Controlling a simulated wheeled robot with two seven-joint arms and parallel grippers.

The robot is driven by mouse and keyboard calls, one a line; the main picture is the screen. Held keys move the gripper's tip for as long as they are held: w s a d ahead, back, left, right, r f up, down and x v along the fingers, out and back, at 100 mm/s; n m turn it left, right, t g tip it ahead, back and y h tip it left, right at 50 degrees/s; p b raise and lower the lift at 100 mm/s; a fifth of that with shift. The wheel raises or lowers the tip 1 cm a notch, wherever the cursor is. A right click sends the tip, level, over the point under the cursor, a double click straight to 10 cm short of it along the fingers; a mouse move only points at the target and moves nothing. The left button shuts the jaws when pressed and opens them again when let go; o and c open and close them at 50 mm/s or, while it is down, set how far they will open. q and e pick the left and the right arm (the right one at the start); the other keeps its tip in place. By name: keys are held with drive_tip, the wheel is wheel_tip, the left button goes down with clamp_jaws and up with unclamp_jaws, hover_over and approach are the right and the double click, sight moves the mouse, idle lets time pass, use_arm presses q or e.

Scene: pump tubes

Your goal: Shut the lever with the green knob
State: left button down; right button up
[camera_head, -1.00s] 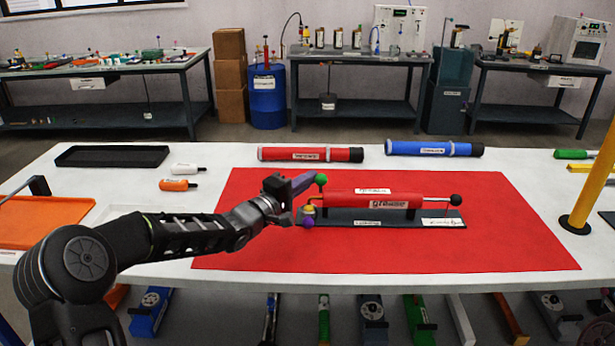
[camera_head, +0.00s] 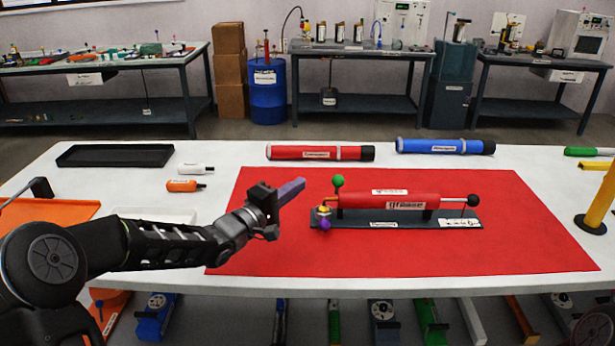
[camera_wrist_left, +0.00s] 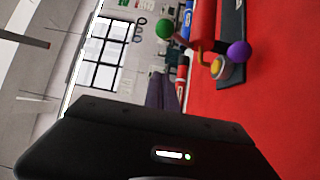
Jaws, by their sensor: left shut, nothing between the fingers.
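The red pump tube (camera_head: 365,199) lies on a dark base plate (camera_head: 400,219) on the red mat. The green knob (camera_head: 338,181) stands up at the tube's left end, on a lever that rises from near the yellow fitting. A purple knob (camera_head: 323,224) sits low at that same end. In the left wrist view the green knob (camera_wrist_left: 165,28) shows at upper middle, with the purple knob (camera_wrist_left: 238,51) to its right. My left gripper (camera_head: 292,189) is shut and empty, left of the green knob and apart from it. My right gripper is out of view.
A loose red tube (camera_head: 320,153) and a blue tube (camera_head: 445,146) lie behind the mat. A black tray (camera_head: 113,156), white and orange bottles (camera_head: 184,185) and an orange tray (camera_head: 45,215) are at left. A yellow post (camera_head: 597,200) stands at right. The red mat's front is clear.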

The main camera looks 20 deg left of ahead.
use_arm(q)
drive_tip(key=shift+v, duration=1.45)
